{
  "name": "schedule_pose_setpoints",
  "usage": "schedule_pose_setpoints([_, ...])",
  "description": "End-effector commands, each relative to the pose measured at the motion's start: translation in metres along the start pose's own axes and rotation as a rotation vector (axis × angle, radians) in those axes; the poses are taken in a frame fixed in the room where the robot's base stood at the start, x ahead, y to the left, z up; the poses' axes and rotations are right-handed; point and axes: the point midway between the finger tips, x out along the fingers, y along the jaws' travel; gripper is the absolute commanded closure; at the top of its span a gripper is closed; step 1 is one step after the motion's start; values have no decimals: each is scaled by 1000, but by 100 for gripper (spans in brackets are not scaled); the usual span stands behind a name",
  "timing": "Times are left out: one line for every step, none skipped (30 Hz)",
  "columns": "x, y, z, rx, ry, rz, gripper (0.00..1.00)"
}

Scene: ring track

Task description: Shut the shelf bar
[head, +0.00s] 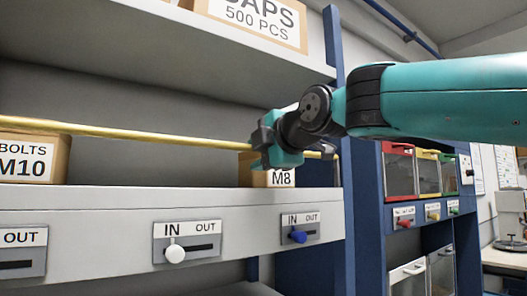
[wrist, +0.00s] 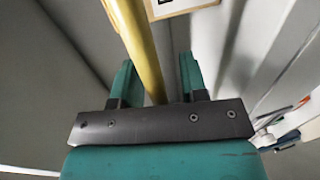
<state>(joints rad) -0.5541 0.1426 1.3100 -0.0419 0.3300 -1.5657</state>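The shelf bar (head: 120,132) is a long yellow rod across the front of the middle shelf, passing in front of the boxes. It runs behind my gripper (head: 268,148), and a short yellow piece shows just right of it. In the wrist view the bar (wrist: 143,50) runs down between the two teal fingers of my gripper (wrist: 157,75), close to the left finger. A gap shows between the bar and the right finger, so the gripper looks open around or just over the bar. Whether a finger touches it I cannot tell. The bar's right end is mostly hidden.
The shelf edge (head: 100,205) carries IN/OUT slides with a white knob (head: 174,254) and a blue knob (head: 298,237). An M10 box (head: 30,165) and an M8 box (head: 283,178) stand behind the bar. A blue post (head: 340,120) stands right of my gripper.

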Motion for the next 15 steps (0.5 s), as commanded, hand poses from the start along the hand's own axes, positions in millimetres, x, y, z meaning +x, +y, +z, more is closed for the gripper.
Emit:
schedule_pose_setpoints([-2,0,0,0,-1,1,60])
schedule_pose_setpoints([-3,0,0,0,-1,2,60])
schedule_pose_setpoints([-6,-1,0,0,-1,3,60])
schedule_pose_setpoints([-10,-2,0,0,-1,3,60])
schedule_pose_setpoints([-14,-2,0,0,-1,4,60])
schedule_pose_setpoints([-21,-2,0,0,-1,4,60])
schedule_pose_setpoints([-27,-3,0,0,-1,5,60])
schedule_pose_setpoints([-34,-4,0,0,-1,6,60])
schedule_pose_setpoints([-43,-4,0,0,-1,6,60])
schedule_pose_setpoints([-51,-4,0,0,-1,6,60])
schedule_pose_setpoints([-59,-5,0,0,-1,6,60])
schedule_pose_setpoints([-69,-5,0,-1,0,6,60])
schedule_pose_setpoints([-77,-5,0,-1,0,7,60])
schedule_pose_setpoints([-85,-5,0,-1,0,6,60])
schedule_pose_setpoints([-96,-5,0,-1,0,6,60])
